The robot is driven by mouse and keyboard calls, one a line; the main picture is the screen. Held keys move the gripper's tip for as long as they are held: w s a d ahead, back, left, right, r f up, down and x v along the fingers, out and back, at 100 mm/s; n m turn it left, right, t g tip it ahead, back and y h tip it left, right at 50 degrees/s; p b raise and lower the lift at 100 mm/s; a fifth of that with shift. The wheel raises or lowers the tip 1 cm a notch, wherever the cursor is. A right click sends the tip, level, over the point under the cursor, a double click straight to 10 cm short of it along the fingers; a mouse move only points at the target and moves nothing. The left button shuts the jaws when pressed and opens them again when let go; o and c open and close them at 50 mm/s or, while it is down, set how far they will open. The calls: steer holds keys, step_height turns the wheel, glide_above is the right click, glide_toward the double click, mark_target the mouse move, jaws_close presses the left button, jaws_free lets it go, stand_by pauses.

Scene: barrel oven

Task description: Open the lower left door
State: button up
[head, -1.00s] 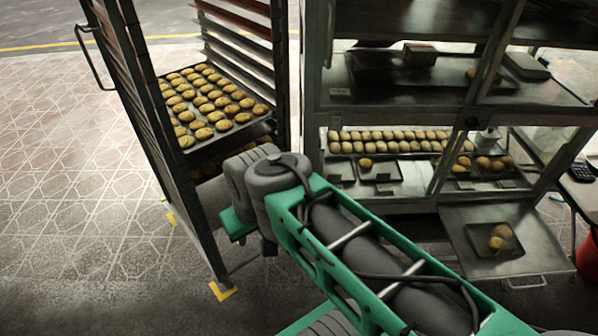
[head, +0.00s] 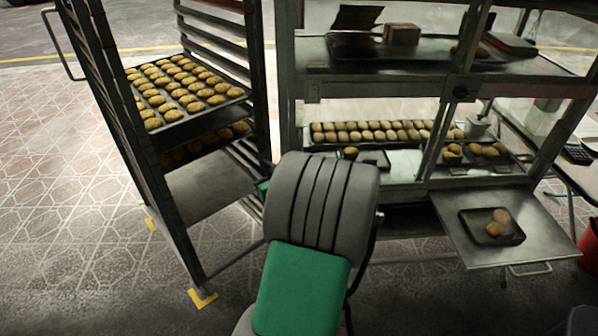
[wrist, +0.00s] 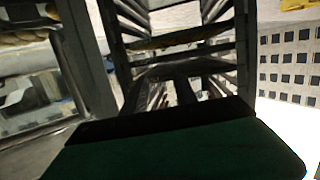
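A metal-framed cabinet (head: 372,196) with several openings stands right of centre in the head view. At its lower right, a flat metal panel (head: 463,232) lies folded out level, with a handle (head: 530,269) at its front edge. I cannot clearly make out the lower left door; my arm covers part of the lower left front. My gripper is hidden behind the arm in the head view. In the wrist view, the green and black gripper (wrist: 178,92) fills the bottom, with dark metal framing beyond it. I cannot tell its finger opening or any contact.
A tall rack (head: 167,203) with a tray of buns (head: 178,88) stands close left of my arm. A small dark tray (head: 492,230) with buns rests on the folded-out panel. A red bin (head: 590,245) is at far right. The tiled floor at left is clear.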

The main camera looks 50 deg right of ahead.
steer(key=s+d+f+m+h+b, duration=0.1)
steer(key=s+d+f+m+h, duration=0.1)
steer(key=s+d+m+h, duration=0.55)
steer(key=w+d+n, duration=0.1)
steer(key=d, duration=0.1)
steer(key=w+d+n+y+p, duration=0.1)
steer(key=d, duration=0.1)
steer(key=w+d+n, duration=0.1)
steer(key=w+d, duration=0.1)
steer(key=shift+w+r+n+g+y, duration=0.1)
steer(key=shift+r+n+g+y, duration=0.15)
steer(key=shift+r+g, duration=0.05)
steer(key=shift+w+d, duration=0.25)
jaws_close()
stand_by(0.4)
